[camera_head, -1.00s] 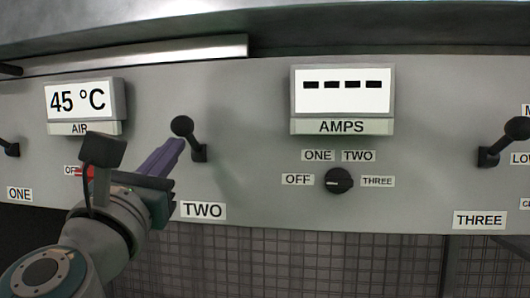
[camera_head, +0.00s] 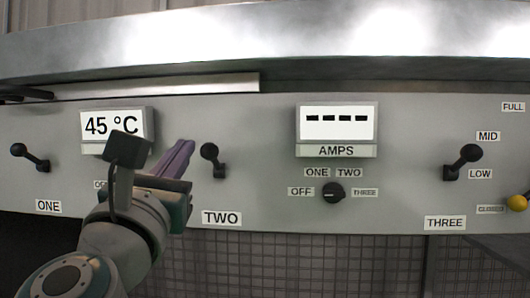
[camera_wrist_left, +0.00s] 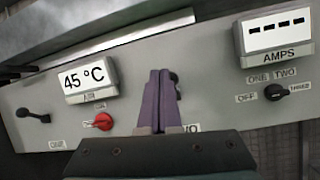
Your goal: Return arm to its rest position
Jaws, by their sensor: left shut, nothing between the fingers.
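My left gripper (camera_head: 185,146) has purple fingers pressed together with nothing between them. In the head view it is in front of the grey panel (camera_head: 270,205), just left of the black lever above the TWO label (camera_head: 210,152), with a small gap in the picture. In the left wrist view the shut fingers (camera_wrist_left: 159,95) point at the panel and hide most of that lever and part of its label. My left arm covers the lower part of the AIR display (camera_head: 95,125), which reads 45 °C. My right gripper is not in view.
Levers ONE (camera_head: 30,158) and THREE (camera_head: 462,161) stick out from the panel. The AMPS display (camera_head: 337,123) shows dashes above a black knob (camera_head: 333,193). A red knob (camera_wrist_left: 103,122) shows in the wrist view. A yellow knob (camera_head: 517,203) is at the right edge.

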